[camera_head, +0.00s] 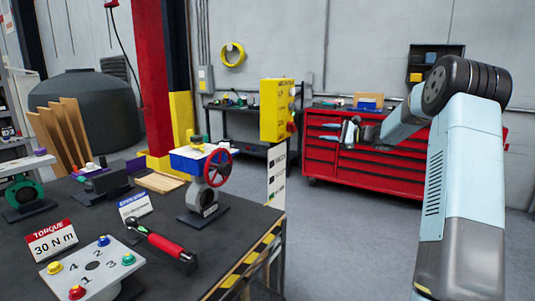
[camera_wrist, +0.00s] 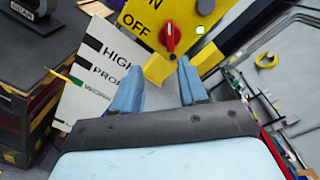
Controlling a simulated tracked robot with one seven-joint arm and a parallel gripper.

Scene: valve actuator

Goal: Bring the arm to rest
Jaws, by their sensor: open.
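My arm (camera_head: 460,190) stands at the right of the head view, bent at a dark elbow, with its forearm pointing left. My gripper (camera_head: 350,132) is at the end of it, raised in front of the red cabinet and to the right of the yellow control box (camera_head: 272,110). In the wrist view the two blue fingers of my gripper (camera_wrist: 160,85) are apart with nothing between them. Beyond them are the yellow box (camera_wrist: 190,20) with a red knob (camera_wrist: 169,38) and a white sign (camera_wrist: 92,75). I cannot tell the exact gap to the box.
A dark workbench (camera_head: 240,228) at left holds a valve with a red handwheel (camera_head: 217,167), a red torque wrench (camera_head: 160,243) and a numbered bolt plate (camera_head: 92,268). A red tool cabinet (camera_head: 400,165) stands behind. The floor (camera_head: 350,240) between bench and arm is clear.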

